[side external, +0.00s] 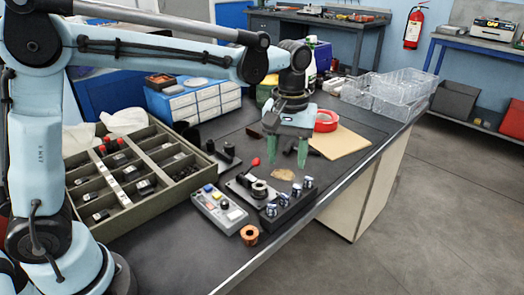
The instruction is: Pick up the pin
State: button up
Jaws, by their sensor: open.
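My gripper (286,160) has two green fingers, spread apart and pointing down over the bench, with nothing visible between them. A black block (289,208) stands near the front edge, in front of the gripper, and holds several upright silver-topped pieces (296,188) in a row. I cannot tell for certain which thing is the pin; these silver-topped pieces are pin-like. A small flat tan piece (283,174) lies on the bench just below and in front of the fingers.
A grey control box (219,211) and a black fixture with a red-knobbed lever (253,163) stand left of the block. A compartmented tray (100,213) is at left; red tape (326,121) and clear bins (395,95) are behind.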

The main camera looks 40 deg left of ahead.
aim_at(286, 194)
notch_tip(286, 194, down, 11)
jog(key=shift+d, duration=0.1)
grip_shut()
dwell(0.8)
